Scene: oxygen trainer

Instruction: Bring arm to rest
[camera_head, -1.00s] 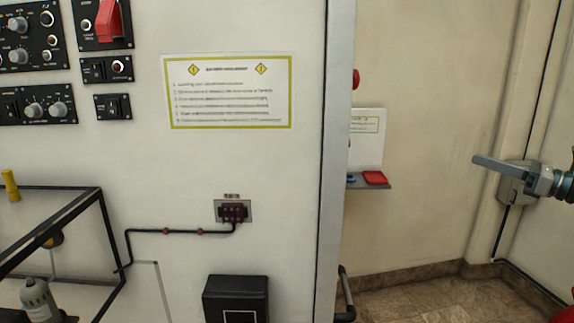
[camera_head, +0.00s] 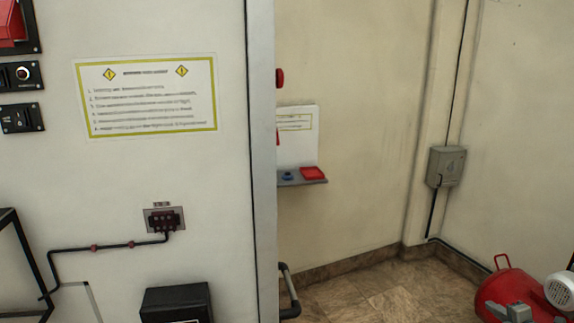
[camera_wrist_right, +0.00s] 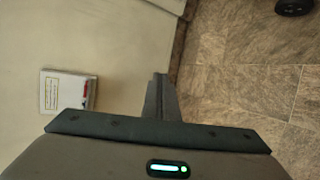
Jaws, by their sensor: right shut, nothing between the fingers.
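My right gripper (camera_wrist_right: 160,97) shows in the right wrist view, with its fingers together and nothing between them. It hangs in free air, pointing toward the wall base and the tiled floor. My left gripper is in neither view.
The white panel (camera_head: 120,190) with a yellow-bordered sign (camera_head: 147,95) stands at left. A small shelf (camera_head: 315,181) with a red tray is on the wall behind. A grey box (camera_head: 447,166) hangs near the corner; a red tank (camera_head: 500,290) stands lower right. Floor (camera_head: 375,285) between is clear.

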